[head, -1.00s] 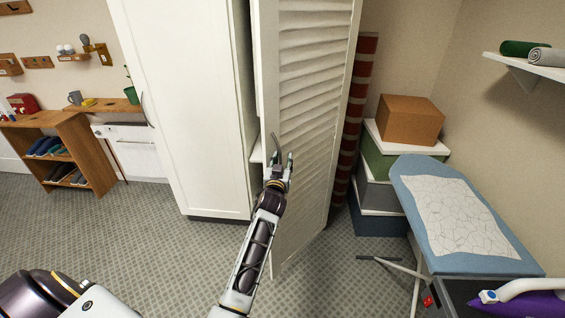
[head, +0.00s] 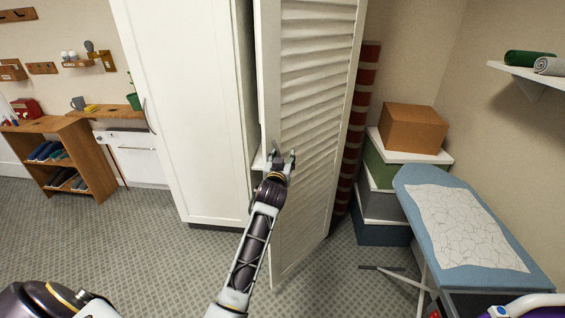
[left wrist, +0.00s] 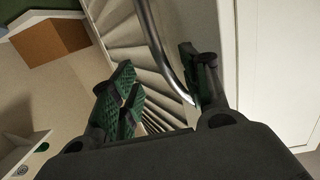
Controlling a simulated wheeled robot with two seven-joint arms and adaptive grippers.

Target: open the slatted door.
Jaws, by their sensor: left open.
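The white slatted door (head: 312,95) stands ajar at the right of the tall white cabinet, with a dark gap and a bit of shelf showing beside it. Its slats also show in the left wrist view (left wrist: 126,30). A curved grey metal handle (left wrist: 158,45) runs between my left gripper's fingers in that view. My left gripper (head: 282,156) is open in front of the door's face, at about mid-height. Its green-padded fingers (left wrist: 160,88) lie on either side of the handle; I cannot tell whether they touch it. In the head view the handle is not clearly visible.
A plain white cabinet door (head: 185,110) is left of the gap. Carpet (head: 340,285) is clear before the door.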

